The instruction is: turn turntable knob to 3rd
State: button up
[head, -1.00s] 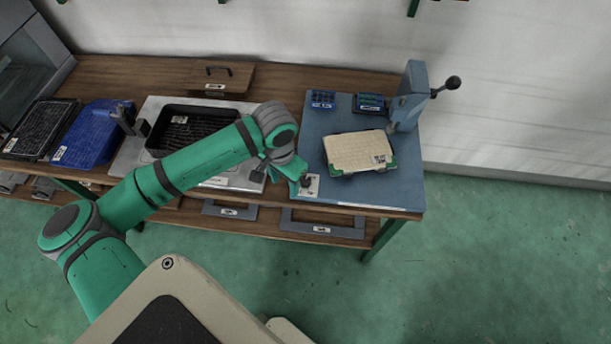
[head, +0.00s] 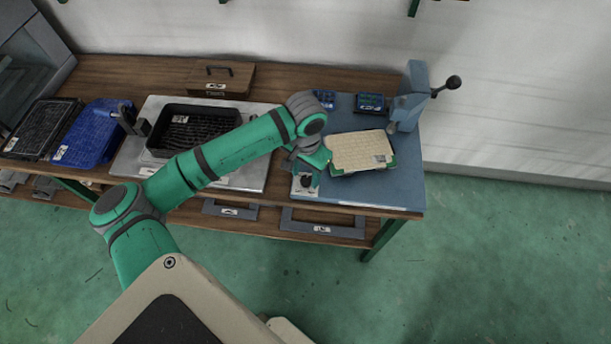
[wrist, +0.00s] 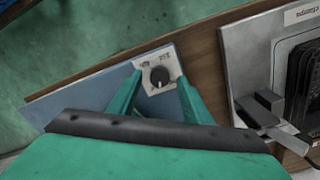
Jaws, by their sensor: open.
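The black round knob (head: 306,182) sits on a small white labelled plate (head: 297,190) at the front left of the blue bench panel. In the wrist view the knob (wrist: 159,76) shows on its plate, with printed marks too small to read. My gripper (wrist: 159,79) is open, its two green fingers on either side of the knob in that view; I cannot tell whether they touch it. In the head view my gripper (head: 311,171) is just above the plate. A cream panel (head: 358,148) lies on a green-edged turntable to the right of the knob.
A blue-grey lever press (head: 409,98) stands at the back right of the blue panel (head: 390,190). Small blue boxes lie behind the cream panel. To the left are a black tray (head: 185,132) on a metal plate and a blue tray (head: 92,140).

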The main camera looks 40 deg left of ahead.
jog(key=shift+f, duration=0.95)
jog(key=c, duration=1.1)
jog(key=shift+o, duration=0.2)
jog(key=shift+m, duration=1.6)
jog(key=o, duration=1.1)
jog(key=shift+c, duration=0.2)
jog(key=shift+r, duration=0.1)
